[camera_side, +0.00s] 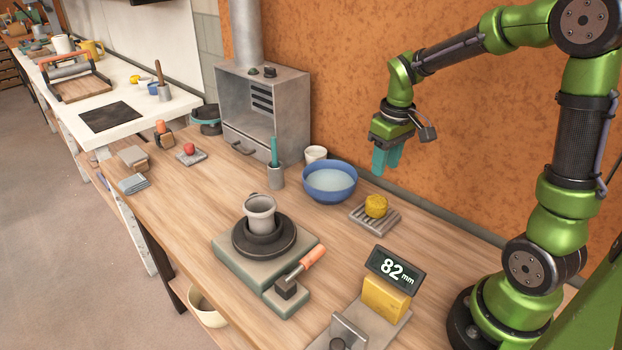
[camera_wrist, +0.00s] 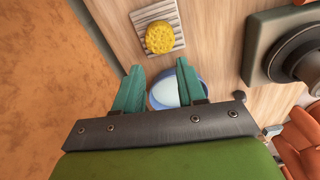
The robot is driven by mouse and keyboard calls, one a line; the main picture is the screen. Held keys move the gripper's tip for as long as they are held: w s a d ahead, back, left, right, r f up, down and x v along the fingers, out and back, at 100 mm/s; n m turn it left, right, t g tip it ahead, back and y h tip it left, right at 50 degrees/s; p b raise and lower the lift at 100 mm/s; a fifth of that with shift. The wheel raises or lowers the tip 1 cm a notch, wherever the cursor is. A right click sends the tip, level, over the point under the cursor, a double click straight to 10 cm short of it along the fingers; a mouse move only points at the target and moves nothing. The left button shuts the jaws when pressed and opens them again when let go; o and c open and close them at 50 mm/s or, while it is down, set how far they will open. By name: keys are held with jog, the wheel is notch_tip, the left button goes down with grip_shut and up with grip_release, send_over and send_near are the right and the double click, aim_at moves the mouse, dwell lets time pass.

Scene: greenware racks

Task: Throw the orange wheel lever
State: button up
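The orange wheel lever (camera_side: 312,257) has an orange grip on a metal arm. It rises from a small dark pivot block at the front right of the grey-green wheel base (camera_side: 232,267). A dark round wheel head (camera_side: 264,243) sits on the base and carries a small grey pot (camera_side: 259,212). My gripper (camera_side: 386,162) hangs in the air behind and to the right of the wheel, well above the table, away from the lever. In the wrist view its teal fingers (camera_wrist: 160,92) are spread apart with nothing between them.
A blue bowl of water (camera_side: 330,183) and a yellow sponge on a slatted dish (camera_side: 392,219) stand behind the wheel. A gauge reading 82 mm (camera_side: 395,268) stands on the right with a yellow block (camera_side: 384,299). A metal kiln (camera_side: 264,110) is at the back.

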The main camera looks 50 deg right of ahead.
jog(key=shift+n, duration=0.7)
jog(key=a, duration=0.1)
jog(key=w+a, duration=0.1)
jog(key=a, duration=0.2)
jog(key=shift+w+f, duration=0.15)
jog(key=shift+w, duration=0.2)
jog(key=c, duration=0.5)
jog(key=w+a, duration=0.1)
jog(key=a, duration=0.2)
jog(key=w+a+r+n, duration=0.1)
jog(key=a, duration=0.2)
jog(key=w+a+n, duration=0.1)
jog(key=a, duration=0.2)
jog(key=shift+w+a+r+g, duration=0.1)
jog(key=shift+a+r+g, duration=0.1)
jog(key=shift+g, duration=0.2)
grip_shut()
notch_tip(320, 180, up, 5)
jog(key=m+g+h, duration=0.1)
jog(key=m+g, duration=0.1)
send_over(311, 252)
jog(key=w+a, duration=0.2)
jog(key=w, duration=0.1)
jog(key=x, duration=1.3)
jog(key=shift+d+f, duration=0.1)
jog(key=shift+d, duration=0.05)
